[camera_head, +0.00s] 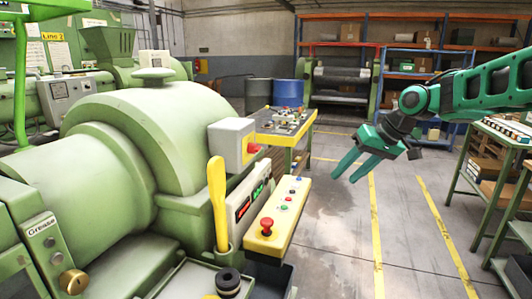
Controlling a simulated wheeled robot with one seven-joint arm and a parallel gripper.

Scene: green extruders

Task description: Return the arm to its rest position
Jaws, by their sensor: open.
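My gripper (346,177) is at the end of my green arm (480,92), which reaches in from the right edge. Its two green fingers point down and to the left and stand apart, with nothing between them. It hangs in the air over the open floor, right of the yellow control panel and apart from it.
A large green extruder (110,140) fills the left. Its yellow control panel (285,206) has a red button, with a yellow lever (217,195) beside it. A yellow-edged workbench (310,127) and blue barrel (288,93) stand behind. A shelved table (500,133) is at right. Floor between is clear.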

